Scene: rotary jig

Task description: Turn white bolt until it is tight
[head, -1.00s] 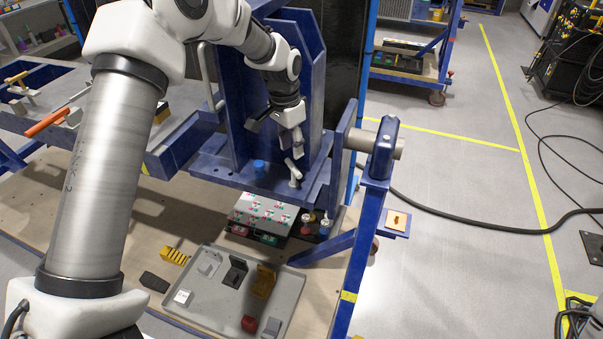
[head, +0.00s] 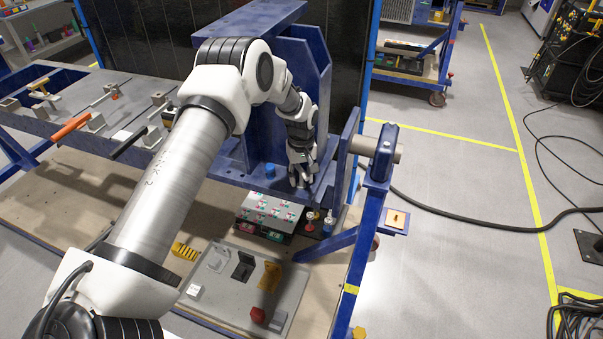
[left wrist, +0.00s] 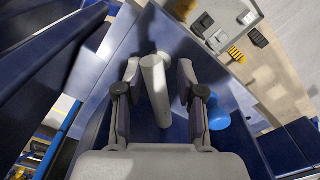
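The white bolt (left wrist: 155,90) shows in the left wrist view as a pale rod between the two fingers of my left gripper (left wrist: 158,80). A gap shows on each side of it, so the gripper is open around it. In the head view my left gripper (head: 302,165) points down at the blue fixture's lower plate and mostly hides the bolt. A blue bolt (head: 270,171) stands to the left of the gripper on that plate; it also shows in the left wrist view (left wrist: 217,117). My right gripper is not in view.
The blue fixture's upright walls (head: 318,80) rise close around my gripper. Below lie a grey box with coloured buttons (head: 268,211) and a grey tray (head: 222,306) with several small blocks. An orange-handled tool (head: 70,128) lies on the left bench.

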